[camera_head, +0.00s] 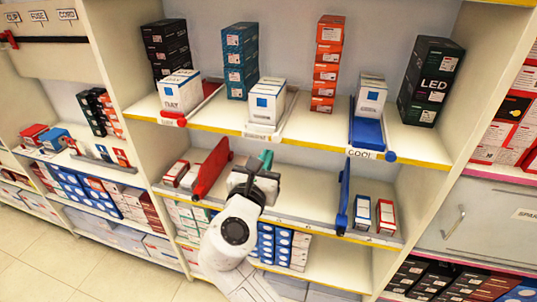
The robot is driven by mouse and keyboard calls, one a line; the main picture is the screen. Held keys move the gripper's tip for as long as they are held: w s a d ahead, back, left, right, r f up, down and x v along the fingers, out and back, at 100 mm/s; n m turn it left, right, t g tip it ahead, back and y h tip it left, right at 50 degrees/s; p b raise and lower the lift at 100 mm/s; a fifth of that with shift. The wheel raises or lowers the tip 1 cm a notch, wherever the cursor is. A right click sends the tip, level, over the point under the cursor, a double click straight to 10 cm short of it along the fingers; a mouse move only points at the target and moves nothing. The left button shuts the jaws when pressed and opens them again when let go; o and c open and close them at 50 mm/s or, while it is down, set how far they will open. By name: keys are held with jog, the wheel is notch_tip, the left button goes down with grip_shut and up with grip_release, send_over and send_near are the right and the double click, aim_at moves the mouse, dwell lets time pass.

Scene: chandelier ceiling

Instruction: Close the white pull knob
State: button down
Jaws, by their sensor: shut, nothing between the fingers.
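A white pull-out tray (289,104) on the upper shelf carries a white box with a blue square (266,101). Its pale front label plate (262,128) is at the shelf's front edge. A small white knob (277,138) seems to be at the plate's right end, too small to make out well. My gripper (265,160) is below this tray, in front of the lower shelf, with a teal part at its tip. It is shut, holds nothing and appears apart from the knob. My wrist hides part of the lower shelf.
A red tray (209,88) is left of the white one and a blue tray (367,133) with a blue knob (390,156) is right. Upright red (212,168) and blue (343,195) panels flank my gripper on the lower shelf.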

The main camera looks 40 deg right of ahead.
jog(key=b+v, duration=0.1)
jog(key=v, duration=0.8)
jog(key=s+d+f+m+g+y, duration=0.2)
jog(key=s+d+f+m, duration=0.15)
jog(key=f, duration=0.35)
jog(key=s+d+f+m+g+y, duration=0.2)
jog(key=s+f+m+y, duration=0.15)
jog(key=f+m, duration=0.2)
jog(key=s+d+f+m+g+y, duration=0.1)
jog(key=s+d+f+m+g, duration=0.2)
jog(key=f, duration=0.4)
jog(key=s+a+f+m+g+y, duration=0.1)
jog(key=s+a+f+m+y, duration=0.1)
jog(key=s+f+m+y, duration=0.2)
jog(key=s+a+f+m+g+y, duration=0.1)
jog(key=s+f+m+y, duration=0.3)
jog(key=s+m, duration=0.5)
jog(key=s+a+f, duration=0.1)
jog(key=s+f, duration=0.1)
jog(key=s, duration=0.1)
jog(key=shift+a+m+g, duration=0.3)
jog(key=shift+m, duration=0.1)
